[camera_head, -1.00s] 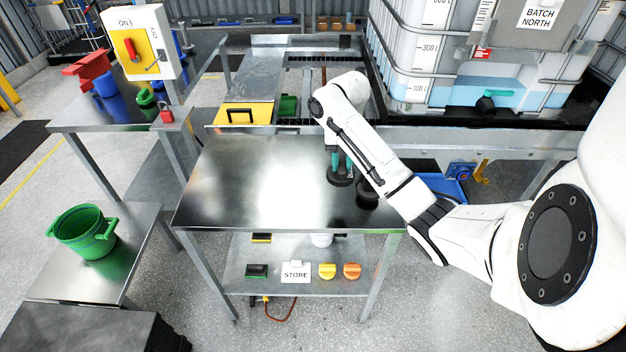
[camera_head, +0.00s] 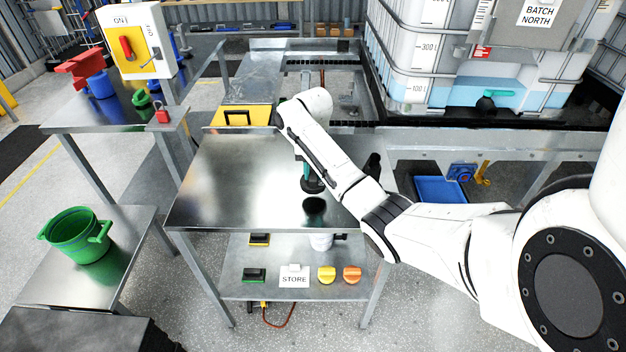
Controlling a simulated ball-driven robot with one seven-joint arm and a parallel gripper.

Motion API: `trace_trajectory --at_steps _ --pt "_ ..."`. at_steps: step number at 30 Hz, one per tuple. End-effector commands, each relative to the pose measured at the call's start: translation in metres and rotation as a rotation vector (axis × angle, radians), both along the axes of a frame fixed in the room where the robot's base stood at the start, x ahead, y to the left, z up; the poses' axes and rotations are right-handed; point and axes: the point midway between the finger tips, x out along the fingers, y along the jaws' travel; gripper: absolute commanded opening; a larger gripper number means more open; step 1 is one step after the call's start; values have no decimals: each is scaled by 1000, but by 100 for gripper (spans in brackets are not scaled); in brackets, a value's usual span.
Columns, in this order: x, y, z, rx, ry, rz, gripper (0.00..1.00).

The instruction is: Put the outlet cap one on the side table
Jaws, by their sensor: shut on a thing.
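My gripper (camera_head: 307,175), with teal fingers, is partly hidden behind my white arm. It is shut on a dark, round cap (camera_head: 313,187), which looks like the outlet cap. The cap is over the right half of a bare steel table (camera_head: 235,180) in the middle of the view. A dark patch below it on the shiny top looks like its reflection, with a gap between, so the cap seems to be above the surface. The frame does not show for certain whether this is the side table.
The steel table's lower shelf holds green, yellow and orange items and a STORE sign (camera_head: 294,281). A green bucket (camera_head: 80,236) stands on a low table at left. A caged tank (camera_head: 440,75) stands at back right. A blue tray (camera_head: 440,189) lies right of the table.

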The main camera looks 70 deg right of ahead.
Motion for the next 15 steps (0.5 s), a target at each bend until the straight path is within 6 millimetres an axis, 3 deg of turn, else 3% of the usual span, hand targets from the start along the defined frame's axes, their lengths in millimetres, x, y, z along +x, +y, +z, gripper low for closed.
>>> trace_trajectory --at_steps 6,14,15 --pt "0 1 -27 1 3 0 0" --pt "1 1 -32 1 1 1 0" --pt "0 1 -32 1 1 1 30"
